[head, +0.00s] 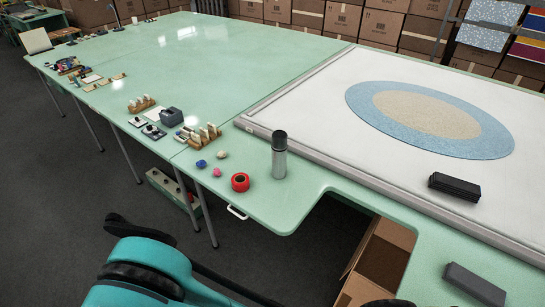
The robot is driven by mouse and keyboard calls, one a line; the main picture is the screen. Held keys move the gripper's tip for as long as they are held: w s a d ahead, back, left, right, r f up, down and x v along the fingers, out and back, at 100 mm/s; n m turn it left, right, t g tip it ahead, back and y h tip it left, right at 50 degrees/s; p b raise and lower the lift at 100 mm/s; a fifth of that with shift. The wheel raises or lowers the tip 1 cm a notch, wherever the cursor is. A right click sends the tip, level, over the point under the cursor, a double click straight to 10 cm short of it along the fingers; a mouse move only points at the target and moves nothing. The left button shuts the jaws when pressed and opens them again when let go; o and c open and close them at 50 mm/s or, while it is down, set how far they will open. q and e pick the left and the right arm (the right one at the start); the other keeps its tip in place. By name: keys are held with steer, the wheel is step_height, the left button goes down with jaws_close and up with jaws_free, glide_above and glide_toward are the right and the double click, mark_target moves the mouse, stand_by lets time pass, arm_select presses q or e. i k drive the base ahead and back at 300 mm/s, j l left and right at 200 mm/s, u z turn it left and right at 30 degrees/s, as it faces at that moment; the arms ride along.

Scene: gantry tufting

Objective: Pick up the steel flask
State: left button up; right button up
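The steel flask (279,158) stands upright on the green table (260,205), near its front edge. It is a slim grey cylinder with a black cap. It stands just right of a red tape roll and close to the frame of the white tufting surface. Teal and black links of my own arms show at the bottom of the head view, below and in front of the table. Neither gripper's fingers can be made out there. Nothing touches the flask except the table.
A red tape roll (240,182) and small pink and blue lumps (217,172) lie left of the flask. The white framed panel (300,110) lies to its right, with a black block (454,187) on it. An open cardboard box (382,257) is below the table's cutout.

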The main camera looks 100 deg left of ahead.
mark_target(279, 137)
steer(key=u, duration=3.2)
steer(key=i+j+z, duration=0.15)
steer(key=i, duration=0.35)
steer(key=i+j+z, duration=0.15)
steer(key=i, duration=0.3)
steer(key=i+j+z, duration=0.15)
steer(key=i, duration=0.3)
